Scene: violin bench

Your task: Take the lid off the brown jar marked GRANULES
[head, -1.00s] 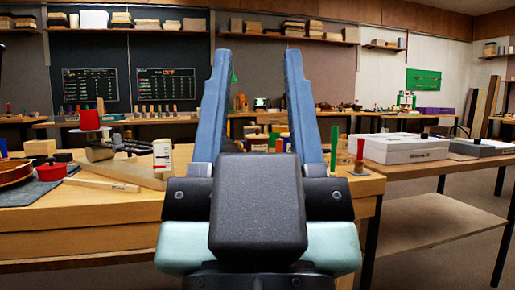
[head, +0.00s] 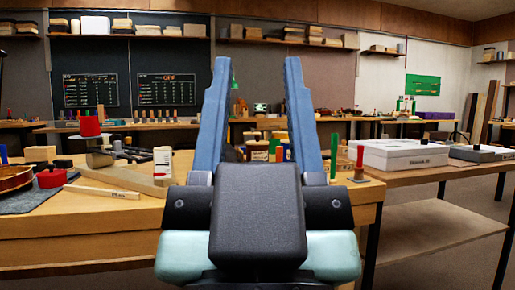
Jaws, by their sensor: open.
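My gripper (head: 256,62) stands upright in the middle of the head view, its two long blue fingers wide apart with nothing between them. Beyond the fingers, a group of small jars (head: 259,152) stands on the wooden bench (head: 90,228). They have dark, yellowish and coloured parts. The gripper's black body hides their lower parts and some of the bench. I cannot read the word GRANULES on any of them, so I cannot tell which is the brown jar or make out its lid. The gripper is apart from the jars.
On the bench's left are a violin (head: 14,177), a red pot (head: 52,179), a red-topped tool (head: 89,127), a wooden strip (head: 102,191) and a white bottle (head: 162,161). Red and green upright pegs stand at right. White boxes (head: 405,155) lie on the right table.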

